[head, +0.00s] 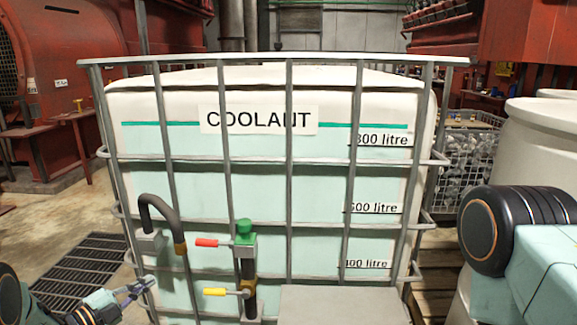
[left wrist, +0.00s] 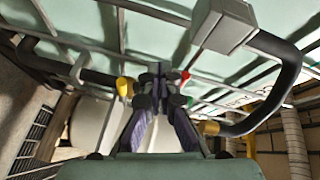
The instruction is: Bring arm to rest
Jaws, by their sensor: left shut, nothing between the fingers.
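My left gripper (head: 138,288) is at the lower left of the head view, in front of the lower left part of the caged coolant tank (head: 250,180). Its fingers are shut with nothing between them. In the left wrist view the fingertips of my left gripper (left wrist: 158,75) come together in the middle, with cage bars and tank behind. My right arm (head: 525,250) shows at the right edge of the head view; its gripper is out of the picture.
A floor grate (head: 75,270) lies left. White drums (head: 535,140) stand right.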

